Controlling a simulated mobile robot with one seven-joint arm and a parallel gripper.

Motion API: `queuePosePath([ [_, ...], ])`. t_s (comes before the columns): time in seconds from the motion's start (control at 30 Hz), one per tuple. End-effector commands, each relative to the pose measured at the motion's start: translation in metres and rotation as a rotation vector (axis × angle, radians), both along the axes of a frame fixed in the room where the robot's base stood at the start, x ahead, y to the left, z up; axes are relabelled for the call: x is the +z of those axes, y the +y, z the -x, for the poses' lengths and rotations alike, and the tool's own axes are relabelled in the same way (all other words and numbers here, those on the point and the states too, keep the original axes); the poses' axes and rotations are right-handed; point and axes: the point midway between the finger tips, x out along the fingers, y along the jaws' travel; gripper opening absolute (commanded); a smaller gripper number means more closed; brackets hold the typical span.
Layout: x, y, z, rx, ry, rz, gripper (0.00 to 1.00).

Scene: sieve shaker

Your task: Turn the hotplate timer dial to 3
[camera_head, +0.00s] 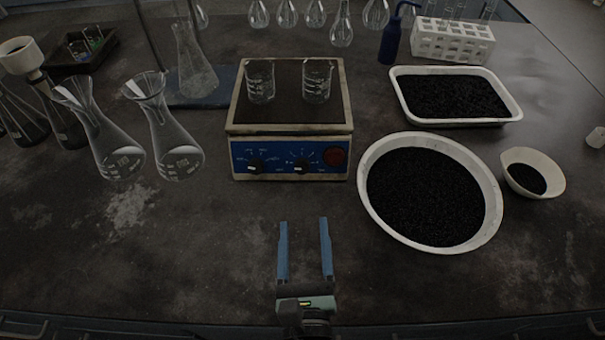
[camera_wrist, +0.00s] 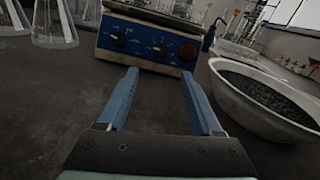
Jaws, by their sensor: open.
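The hotplate (camera_head: 290,105) stands at the middle of the bench with two small glass beakers on its dark top. Its blue front panel has two dark dials, a left dial (camera_head: 255,167) and a right dial (camera_head: 301,167), and a red round part (camera_head: 334,157) at the right. The panel also shows in the wrist view, with the left dial (camera_wrist: 119,40) and right dial (camera_wrist: 159,49). Which dial is the timer, and the numbers, are too small to read. My gripper (camera_head: 304,222) is open and empty, in front of the panel and apart from it.
Two conical flasks (camera_head: 175,150) stand left of the hotplate. A large white bowl of black grains (camera_head: 372,212), a small bowl (camera_head: 552,172) and a white tray (camera_head: 513,110) are at the right. The bench directly before the hotplate is clear.

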Motion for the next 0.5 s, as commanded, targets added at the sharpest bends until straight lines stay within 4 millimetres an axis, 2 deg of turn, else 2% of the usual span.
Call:
queuePosePath([
  [0.17, 0.007, 0.001, -0.024, 0.001, -0.005, -0.002, 0.67],
  [0.5, 0.005, 0.002, -0.083, -0.002, -0.005, -0.006, 0.67],
])
